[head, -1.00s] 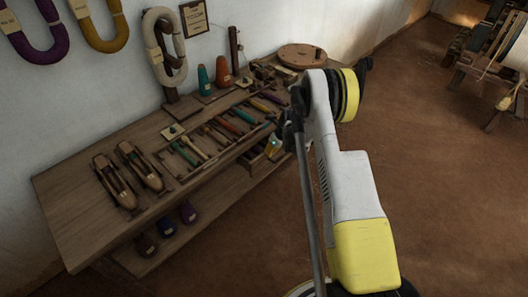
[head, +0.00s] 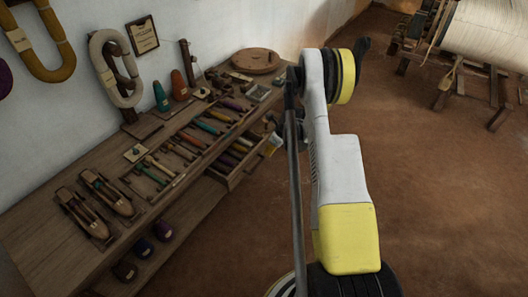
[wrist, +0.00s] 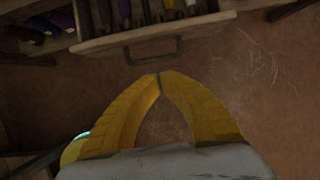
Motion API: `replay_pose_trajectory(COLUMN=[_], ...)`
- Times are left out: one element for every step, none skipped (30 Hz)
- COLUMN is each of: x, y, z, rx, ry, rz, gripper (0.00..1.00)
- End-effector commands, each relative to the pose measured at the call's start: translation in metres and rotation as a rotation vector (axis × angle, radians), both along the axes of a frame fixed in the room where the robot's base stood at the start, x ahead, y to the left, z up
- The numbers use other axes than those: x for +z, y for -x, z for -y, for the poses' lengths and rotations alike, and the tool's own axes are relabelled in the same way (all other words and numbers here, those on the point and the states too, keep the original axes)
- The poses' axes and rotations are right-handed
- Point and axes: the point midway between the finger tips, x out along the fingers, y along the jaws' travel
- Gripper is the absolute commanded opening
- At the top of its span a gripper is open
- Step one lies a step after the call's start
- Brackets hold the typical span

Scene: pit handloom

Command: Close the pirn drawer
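The pirn drawer (head: 247,166) is pulled out from under the front of the wooden bench, with several coloured pirns inside. In the wrist view, the drawer front (wrist: 205,27) crosses the top, with a dark bar handle (wrist: 150,46) on it. Pale and dark pirns show behind the front. My gripper (wrist: 160,75) has its yellow fingers together at the tips, with nothing between them. The tips appear just below the handle in the picture, with floor visible between; I see no contact. In the head view my gripper is mostly hidden by my arm.
The bench top (head: 45,235) carries two wooden shuttles (head: 105,192), a rack of coloured tools, cones and a round wooden disc (head: 256,61). Dark bundles sit on the lower shelf. A loom (head: 480,40) stands at the upper right. The brown floor (head: 440,200) on the right is clear.

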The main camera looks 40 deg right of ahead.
Motion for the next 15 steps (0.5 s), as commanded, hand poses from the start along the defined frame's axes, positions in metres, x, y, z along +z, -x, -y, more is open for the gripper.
replay_pose_trajectory(x=[-0.014,-0.020,-0.029,-0.035,-0.041,-0.049,-0.055,-0.061,-0.069,-0.074,-0.079,-0.076,-0.075,-0.075,-0.074], y=[-0.004,-0.006,-0.009,-0.012,-0.014,-0.017,-0.019,-0.022,-0.025,-0.027,-0.028,-0.037,-0.041,-0.045,-0.050], z=[-0.001,-0.002,-0.004,-0.005,-0.005,-0.007,-0.007,-0.008,-0.009,-0.010,-0.011,-0.014,-0.016,-0.017,-0.019], rx=[0.001,0.002,0.002,0.001,0.001,0.000,0.000,0.000,0.001,0.001,0.001,0.002,0.002,0.001,0.001], ry=[0.000,0.001,0.001,0.000,0.000,0.000,0.000,0.000,0.000,0.000,0.000,-0.001,-0.001,-0.001,-0.001], rz=[0.000,0.000,0.000,0.000,0.000,0.000,0.000,0.000,0.000,0.000,0.000,0.001,0.001,0.000,0.000], gripper=[0.00,0.00,0.00,0.00,0.00,0.00,0.00,0.00,0.00,0.00,0.00,0.00,0.00,0.00,0.00])
